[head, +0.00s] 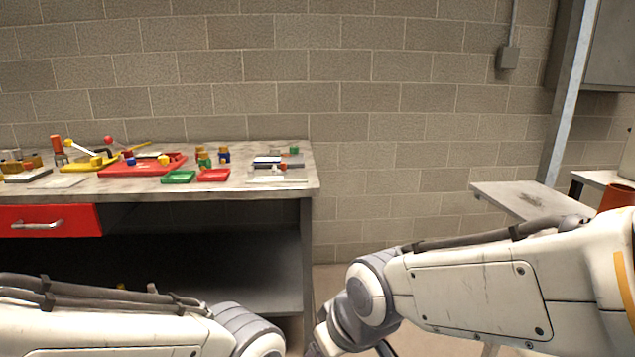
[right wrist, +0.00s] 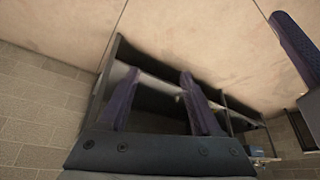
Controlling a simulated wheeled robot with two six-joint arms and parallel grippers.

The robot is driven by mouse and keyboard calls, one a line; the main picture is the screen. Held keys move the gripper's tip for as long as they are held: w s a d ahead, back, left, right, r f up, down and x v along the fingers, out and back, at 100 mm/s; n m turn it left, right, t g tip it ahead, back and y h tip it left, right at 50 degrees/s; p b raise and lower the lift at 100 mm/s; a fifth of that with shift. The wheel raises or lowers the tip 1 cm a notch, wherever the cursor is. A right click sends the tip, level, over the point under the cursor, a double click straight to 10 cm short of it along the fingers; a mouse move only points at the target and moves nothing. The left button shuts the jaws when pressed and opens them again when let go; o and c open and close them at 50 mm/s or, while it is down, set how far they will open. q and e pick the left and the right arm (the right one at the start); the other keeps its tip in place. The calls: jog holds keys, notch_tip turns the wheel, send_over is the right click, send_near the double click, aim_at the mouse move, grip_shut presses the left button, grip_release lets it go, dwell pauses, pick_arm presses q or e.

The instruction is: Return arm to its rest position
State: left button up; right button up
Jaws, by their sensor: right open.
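My right arm (head: 480,285) comes in from the right in the head view and reaches toward the lower middle, below the workbench's height. Its gripper is cut off or hidden there. In the right wrist view my right gripper (right wrist: 160,97) is open, its two dark purple fingers apart with nothing between them. Beyond the fingers are a dark shelf frame and the pale floor. My left arm (head: 110,325) lies along the lower left of the head view. Its gripper is out of the frame.
A workbench (head: 290,188) with a red drawer (head: 50,221) and an open lower shelf stands at the left. Trays and small parts crowd its top. A grey table (head: 510,197) stands at the right, near a metal post (head: 568,95). Floor shows between them.

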jog(key=s+d+f+g+h+p, duration=0.1)
jog(key=s+d+f+g, duration=0.1)
jog(key=s, duration=0.5)
jog(key=s+d+f+g+h, duration=0.1)
jog(key=s+d+g, duration=0.1)
jog(key=s, duration=0.5)
notch_tip(320, 180, up, 20)
jog(key=p, duration=2)
jog(key=shift+w+r+p, duration=0.15)
jog(key=shift+p, duration=0.25)
jog(key=shift+a, duration=0.1)
